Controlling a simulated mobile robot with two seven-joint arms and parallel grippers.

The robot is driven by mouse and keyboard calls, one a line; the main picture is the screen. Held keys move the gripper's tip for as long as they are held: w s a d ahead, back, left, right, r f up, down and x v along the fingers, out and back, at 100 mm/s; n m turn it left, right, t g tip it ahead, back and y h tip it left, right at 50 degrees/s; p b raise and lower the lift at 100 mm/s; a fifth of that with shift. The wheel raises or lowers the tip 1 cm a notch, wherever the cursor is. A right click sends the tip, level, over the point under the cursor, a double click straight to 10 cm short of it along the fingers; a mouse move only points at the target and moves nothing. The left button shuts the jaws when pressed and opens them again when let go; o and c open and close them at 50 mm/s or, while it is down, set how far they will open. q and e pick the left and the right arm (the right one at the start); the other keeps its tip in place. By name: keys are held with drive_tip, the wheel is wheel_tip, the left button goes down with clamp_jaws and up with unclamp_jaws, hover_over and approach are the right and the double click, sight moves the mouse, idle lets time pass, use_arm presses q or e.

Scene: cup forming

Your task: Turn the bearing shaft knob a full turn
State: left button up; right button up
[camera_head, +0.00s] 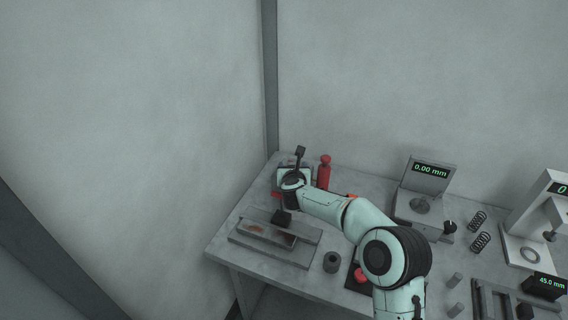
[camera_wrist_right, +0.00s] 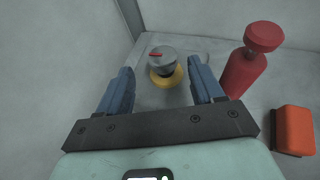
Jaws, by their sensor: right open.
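The knob (camera_wrist_right: 161,60) is a round grey cap with a red mark on top, above a yellow ring, in the right wrist view. My right gripper (camera_wrist_right: 162,68) is open, with one blue finger to each side of the knob in the picture. The fingers look apart from it; I cannot tell their height above it. In the head view my right gripper (camera_head: 291,182) is over the table's far left corner, and the knob cannot be made out there. My left gripper is not in view.
A red bottle (camera_wrist_right: 250,62) stands close right of the knob, also in the head view (camera_head: 324,173). An orange-red block (camera_wrist_right: 293,130) lies nearer. A shallow tray (camera_head: 246,236) is at the table's left front. A 0.00 mm gauge (camera_head: 432,185) stands right. Walls close off the back.

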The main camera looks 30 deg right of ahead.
sight(293, 161)
drive_tip(key=shift+d+f, duration=0.1)
drive_tip(key=shift+w+f, duration=0.1)
drive_tip(key=p+x, duration=0.3)
drive_tip(key=x, duration=0.3)
drive_tip(key=shift+d, duration=0.2)
drive_tip(key=shift+w+d+f+p, duration=0.25)
drive_tip(key=shift+w+f+p, duration=0.05)
drive_tip(key=shift+w+p, duration=0.2)
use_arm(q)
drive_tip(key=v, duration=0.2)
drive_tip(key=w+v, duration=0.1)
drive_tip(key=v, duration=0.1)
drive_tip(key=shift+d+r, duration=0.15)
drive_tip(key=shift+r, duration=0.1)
use_arm(e)
drive_tip(key=c, duration=1)
